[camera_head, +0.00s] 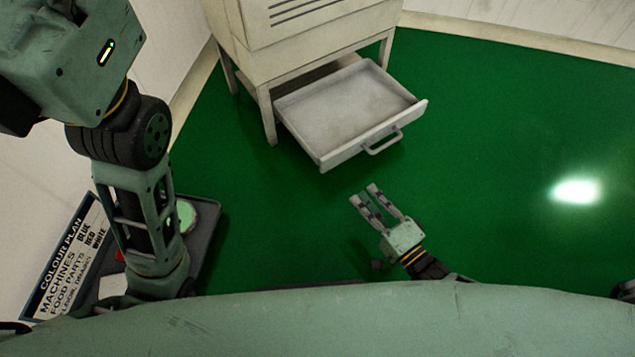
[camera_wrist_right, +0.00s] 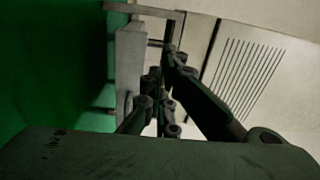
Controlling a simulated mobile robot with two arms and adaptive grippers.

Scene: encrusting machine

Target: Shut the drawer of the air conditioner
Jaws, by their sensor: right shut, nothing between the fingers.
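The air conditioner (camera_head: 285,30) is a cream cabinet on legs at the top of the head view, with dark vent slots. Its drawer (camera_head: 350,108) is pulled out below the body, light grey and empty, with a bar handle (camera_head: 384,143) on its front. In the right wrist view the drawer front (camera_wrist_right: 129,75) stands left of the fingers and the vented cabinet side (camera_wrist_right: 250,75) lies to the right. My right gripper (camera_head: 364,196) is shut and empty, in front of the drawer and apart from it in the head view. My left arm shows at left, but its gripper is out of view.
A colour plan sign (camera_head: 62,262) and a dark tray (camera_head: 208,225) with a pale green round thing are at the lower left, partly behind my left arm. The green floor (camera_head: 500,150) is clear right of the drawer. White walls bound the room.

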